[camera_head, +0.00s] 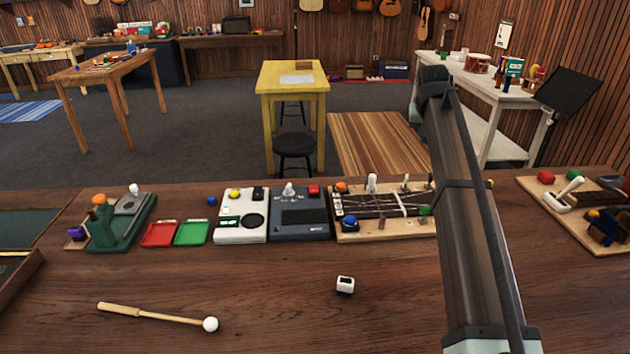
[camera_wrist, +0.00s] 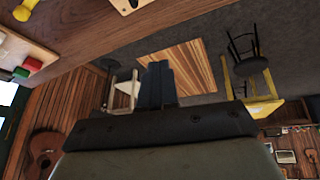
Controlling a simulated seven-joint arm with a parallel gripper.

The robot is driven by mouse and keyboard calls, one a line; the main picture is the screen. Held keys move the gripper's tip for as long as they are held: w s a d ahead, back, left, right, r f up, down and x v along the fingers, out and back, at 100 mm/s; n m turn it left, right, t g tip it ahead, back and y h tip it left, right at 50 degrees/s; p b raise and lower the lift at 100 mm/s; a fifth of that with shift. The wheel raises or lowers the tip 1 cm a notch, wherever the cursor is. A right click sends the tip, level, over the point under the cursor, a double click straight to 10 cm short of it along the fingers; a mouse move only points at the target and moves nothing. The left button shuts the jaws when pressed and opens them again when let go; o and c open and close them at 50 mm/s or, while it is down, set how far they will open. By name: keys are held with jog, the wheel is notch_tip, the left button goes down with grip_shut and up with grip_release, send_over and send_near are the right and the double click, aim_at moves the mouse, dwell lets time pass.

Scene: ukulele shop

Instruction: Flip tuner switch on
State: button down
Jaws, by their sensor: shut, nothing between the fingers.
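A dark grey box (camera_head: 300,218) with a dark screen, a red button and a pale toggle switch (camera_head: 289,190) stands at the middle of the workbench; it looks like the tuner. No label is readable, and I cannot tell which way the toggle is set. A white box (camera_head: 241,222) with a yellow button, a black switch and a round dark grille stands against its left side. My gripper (camera_wrist: 158,70) shows in the wrist view with its dark fingers together and empty, well away from the boxes. The head view shows my arm rising at the right, but not clearly the fingertips.
A wooden board (camera_head: 385,228) with knobs and strings sits right of the grey box. A small white cube (camera_head: 345,285) and a mallet (camera_head: 160,315) lie in front. Red (camera_head: 162,234) and green (camera_head: 192,233) trays are left. The bench front is mostly clear.

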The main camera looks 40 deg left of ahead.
jog(key=s+a+r+n+g, duration=0.2)
jog(key=s+a, duration=0.9)
jog(key=s, duration=0.2)
jog(key=r+n+g, duration=0.1)
jog(key=g, duration=0.1)
send_over(314, 191)
jog(key=shift+s+d+r, duration=0.1)
jog(key=shift+s+d, duration=0.2)
jog(key=f, duration=0.6)
jog(key=w+a+f, duration=0.1)
jog(key=f, duration=0.3)
jog(key=shift+w+a, duration=0.1)
jog(key=f, duration=0.2)
jog(key=shift+s+d+f, duration=0.3)
jog(key=shift+d+f, duration=0.05)
jog(key=shift+f, duration=0.05)
jog(key=shift+s+f, duration=0.1)
jog(key=shift+f, duration=0.4)
